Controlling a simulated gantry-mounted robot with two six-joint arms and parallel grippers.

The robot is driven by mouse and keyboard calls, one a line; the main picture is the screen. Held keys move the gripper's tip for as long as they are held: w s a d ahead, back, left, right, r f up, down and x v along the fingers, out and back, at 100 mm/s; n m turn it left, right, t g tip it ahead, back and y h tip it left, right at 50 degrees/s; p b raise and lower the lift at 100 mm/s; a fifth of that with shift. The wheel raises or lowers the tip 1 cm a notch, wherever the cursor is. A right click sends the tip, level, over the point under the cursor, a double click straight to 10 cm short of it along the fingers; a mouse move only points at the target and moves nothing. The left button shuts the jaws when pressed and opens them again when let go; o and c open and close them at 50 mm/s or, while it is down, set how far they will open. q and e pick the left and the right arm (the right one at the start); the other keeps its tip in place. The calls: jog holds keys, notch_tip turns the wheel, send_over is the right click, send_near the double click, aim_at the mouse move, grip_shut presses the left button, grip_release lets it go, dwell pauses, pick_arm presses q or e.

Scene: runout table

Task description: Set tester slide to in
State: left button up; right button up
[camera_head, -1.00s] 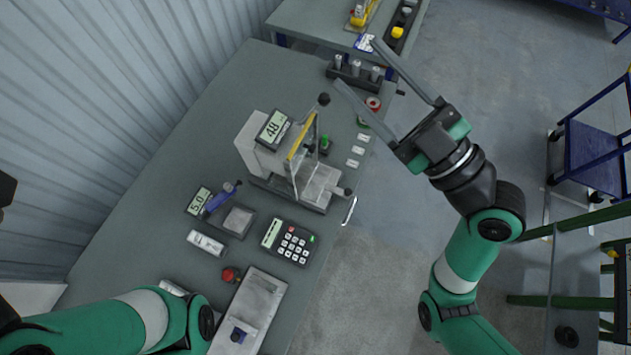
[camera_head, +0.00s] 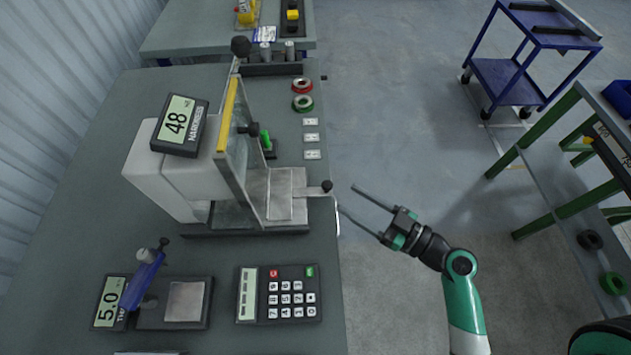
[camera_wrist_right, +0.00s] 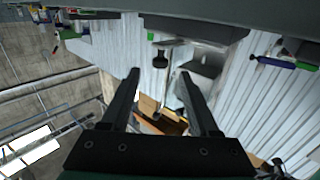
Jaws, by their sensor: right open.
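The hardness tester (camera_head: 180,175) stands on the grey table, with a display reading 48 and a clear guard with a yellow edge. Its metal slide (camera_head: 287,205) extends to the right and has a rod with a black knob (camera_head: 327,186) close to the table's right edge. My right gripper (camera_head: 346,197) is open and empty, its fingertips just right of the knob; I cannot tell whether they touch it. In the right wrist view, the open fingers (camera_wrist_right: 160,75) show a dark knob-like shape just beyond their tips. My left gripper is out of view.
A keypad (camera_head: 278,294) and a thickness gauge (camera_head: 150,300) sit in front of the tester. Red and green rings (camera_head: 302,90) and several small white tags lie behind the slide.

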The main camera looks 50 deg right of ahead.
aim_at(331, 188)
jog(key=w, duration=0.3)
jog(key=shift+w+a+r, duration=0.2)
jog(key=shift+w+a, duration=0.1)
jog(key=shift+a, duration=0.05)
jog(key=w, duration=0.6)
jog(key=shift+w+a+f, duration=0.1)
jog(key=shift+w+a, duration=0.25)
jog(key=shift+w, duration=0.05)
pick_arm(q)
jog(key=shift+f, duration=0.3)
pick_arm(e)
grip_shut()
